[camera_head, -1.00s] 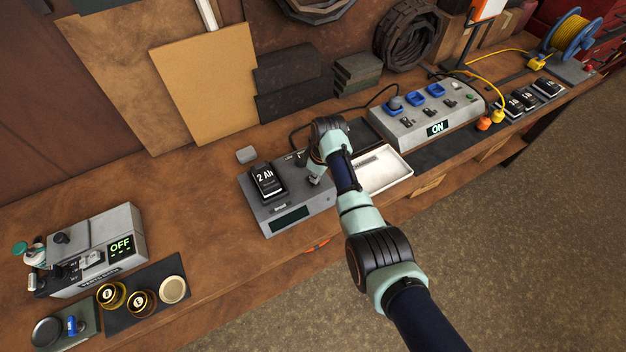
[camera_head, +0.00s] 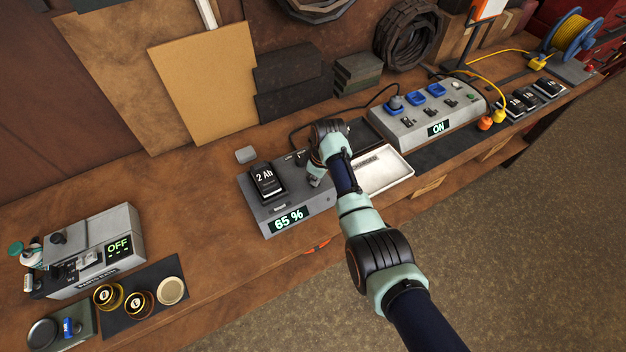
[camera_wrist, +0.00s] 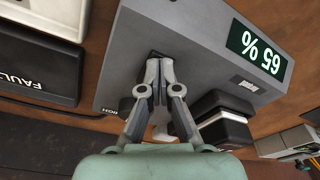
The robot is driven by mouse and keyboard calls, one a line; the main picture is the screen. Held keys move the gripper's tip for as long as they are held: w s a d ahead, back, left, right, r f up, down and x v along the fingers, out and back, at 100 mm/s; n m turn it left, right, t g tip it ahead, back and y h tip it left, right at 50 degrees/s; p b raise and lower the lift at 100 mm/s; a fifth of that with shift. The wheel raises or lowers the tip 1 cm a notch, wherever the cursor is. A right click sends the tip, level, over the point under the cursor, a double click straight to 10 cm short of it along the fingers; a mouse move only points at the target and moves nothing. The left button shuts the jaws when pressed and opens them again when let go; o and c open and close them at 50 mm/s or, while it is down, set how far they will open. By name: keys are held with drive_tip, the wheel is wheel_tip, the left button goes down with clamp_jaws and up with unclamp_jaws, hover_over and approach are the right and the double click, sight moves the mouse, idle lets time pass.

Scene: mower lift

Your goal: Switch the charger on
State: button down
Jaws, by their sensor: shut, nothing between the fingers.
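The charger (camera_head: 262,212) is a grey box on the bench with a black 2 Ah battery (camera_head: 265,180) seated on its top. Its display (camera_head: 289,220) is lit and reads 65 %; the display also shows in the wrist view (camera_wrist: 257,54). My gripper (camera_head: 315,182) is at the right part of the charger's top. In the wrist view my gripper (camera_wrist: 158,64) is shut with its fingertips together, down at a dark switch slot (camera_wrist: 155,54) on the charger. The fingers hide most of the switch, and I cannot tell whether they touch it.
A white tray (camera_head: 398,168) stands right of the charger. A power strip box (camera_head: 410,131) reading ON is behind it, with several batteries (camera_head: 520,104) farther right. A parts washer (camera_head: 95,243) reading OFF is at left. Bare bench lies between it and the charger.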

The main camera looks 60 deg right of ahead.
drive_tip(key=shift+r+p, duration=3.5)
drive_tip(key=shift+r, duration=0.1)
drive_tip(key=shift+f, duration=0.1)
